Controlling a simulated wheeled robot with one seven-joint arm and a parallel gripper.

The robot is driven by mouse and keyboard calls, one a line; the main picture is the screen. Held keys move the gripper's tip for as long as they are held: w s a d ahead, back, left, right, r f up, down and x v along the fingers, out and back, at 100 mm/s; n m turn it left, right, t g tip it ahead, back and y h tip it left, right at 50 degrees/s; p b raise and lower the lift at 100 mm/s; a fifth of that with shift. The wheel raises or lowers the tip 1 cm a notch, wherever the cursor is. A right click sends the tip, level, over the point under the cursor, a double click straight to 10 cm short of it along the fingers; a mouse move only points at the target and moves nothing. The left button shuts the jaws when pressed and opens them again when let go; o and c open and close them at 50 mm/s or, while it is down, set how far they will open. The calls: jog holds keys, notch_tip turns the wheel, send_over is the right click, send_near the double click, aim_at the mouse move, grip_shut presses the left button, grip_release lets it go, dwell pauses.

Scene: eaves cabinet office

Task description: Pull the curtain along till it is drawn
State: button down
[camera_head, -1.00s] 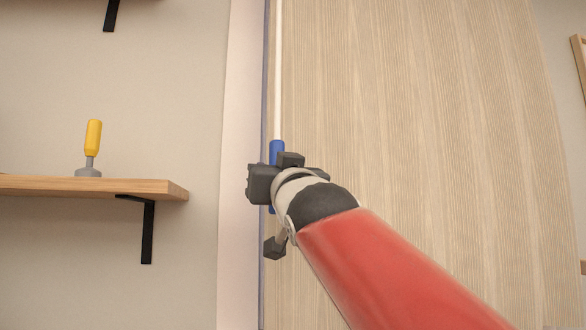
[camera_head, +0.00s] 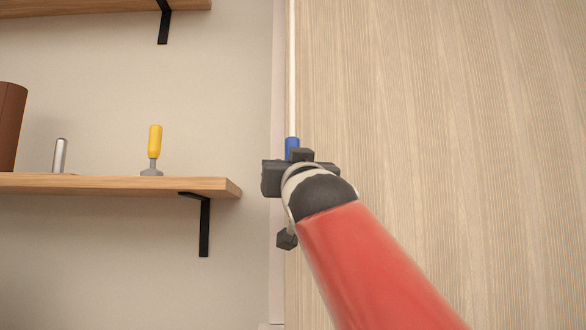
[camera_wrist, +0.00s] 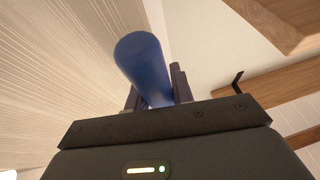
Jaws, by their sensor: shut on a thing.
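The curtain (camera_head: 430,130) is a beige, finely striped hanging that fills the right of the head view. It also shows at the left of the wrist view (camera_wrist: 60,70). A thin white wand (camera_head: 291,70) hangs at its left edge and ends in a blue handle (camera_head: 292,146). My gripper (camera_head: 290,168) is shut on the blue handle. In the wrist view, the blue handle (camera_wrist: 146,65) stands between the two dark fingers. The lower part of the handle is hidden by my gripper in the head view. The curtain's top and bottom are out of view.
A narrow pale strip (camera_head: 278,90) shows between the curtain's left edge and the wall. Left of it, a wooden shelf (camera_head: 120,184) on a black bracket holds a yellow-handled tool (camera_head: 155,142), a silver cylinder (camera_head: 60,155) and a brown container (camera_head: 10,125). Another shelf (camera_head: 90,8) is above.

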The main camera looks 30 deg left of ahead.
jog(key=shift+s+a, duration=0.1)
jog(key=shift+a, duration=0.05)
jog(key=c, duration=1.2)
grip_release()
jog(key=shift+s+a, duration=0.1)
jog(key=shift+a, duration=0.05)
jog(key=shift+s+d+f+b, duration=0.25)
jog(key=shift+d+f+b, duration=0.1)
jog(key=shift+b, duration=0.2)
jog(key=b+v, duration=0.5)
jog(key=v, duration=0.1)
jog(key=shift+s+d+b, duration=0.3)
jog(key=shift+b, duration=0.1)
